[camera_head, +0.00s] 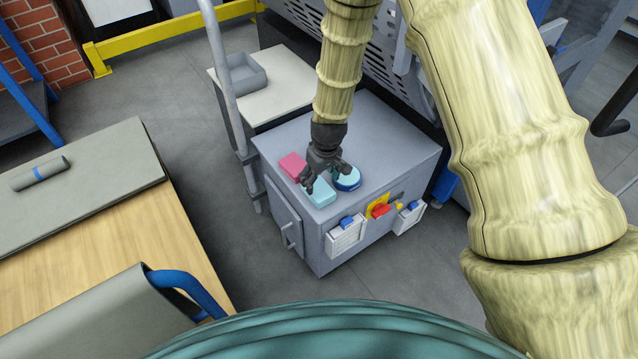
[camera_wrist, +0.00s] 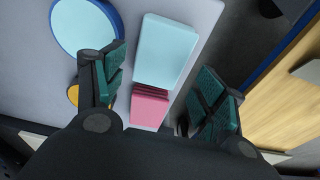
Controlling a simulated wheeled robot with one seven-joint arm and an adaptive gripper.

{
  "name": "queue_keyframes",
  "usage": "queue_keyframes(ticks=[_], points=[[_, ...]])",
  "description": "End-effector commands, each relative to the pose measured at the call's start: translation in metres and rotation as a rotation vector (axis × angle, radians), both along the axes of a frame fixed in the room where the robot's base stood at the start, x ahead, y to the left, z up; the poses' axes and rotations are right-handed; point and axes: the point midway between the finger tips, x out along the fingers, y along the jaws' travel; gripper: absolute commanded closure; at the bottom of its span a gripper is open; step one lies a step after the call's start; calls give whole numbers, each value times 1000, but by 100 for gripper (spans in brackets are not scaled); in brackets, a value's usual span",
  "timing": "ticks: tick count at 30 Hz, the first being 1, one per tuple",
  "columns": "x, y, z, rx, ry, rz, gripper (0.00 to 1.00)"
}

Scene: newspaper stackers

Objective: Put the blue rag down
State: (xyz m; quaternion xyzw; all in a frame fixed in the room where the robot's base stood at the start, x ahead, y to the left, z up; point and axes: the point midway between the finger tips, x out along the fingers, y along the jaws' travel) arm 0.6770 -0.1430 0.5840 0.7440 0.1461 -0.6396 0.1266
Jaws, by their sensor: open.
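The light blue rag (camera_head: 320,192), a folded flat block, lies on top of the grey cabinet (camera_head: 385,140), near its front edge. My gripper (camera_head: 323,178) is open just above and behind it, with nothing held. In the wrist view the blue rag (camera_wrist: 166,50) lies ahead of and roughly between my spread fingers (camera_wrist: 160,85). The rag seems to rest flat on the cabinet top; the exact gap to the fingers cannot be told.
A pink rag stack (camera_head: 293,166) lies left of the blue rag. A round blue-rimmed tin (camera_head: 347,179) stands close on its right. A wooden table (camera_head: 150,235) stands left.

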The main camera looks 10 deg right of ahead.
Motion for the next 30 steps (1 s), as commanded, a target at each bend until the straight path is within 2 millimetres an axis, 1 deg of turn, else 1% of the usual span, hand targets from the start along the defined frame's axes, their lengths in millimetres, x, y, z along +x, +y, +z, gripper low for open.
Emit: queue_keyframes(ticks=[1,3,9,15,20,23,26,29,30], points=[[0,0,10,0,-2,1,29],[-2,-1,20,0,-2,0,29],[-6,-2,45,0,-1,0,29],[-8,-3,57,0,-1,0,29],[-8,-3,59,0,-1,0,29],[-11,-5,55,-1,3,-4,29],[-25,-10,37,-5,14,-23,29],[-52,-21,8,-13,30,-60,29],[-66,-26,-6,-17,38,-78,29]])
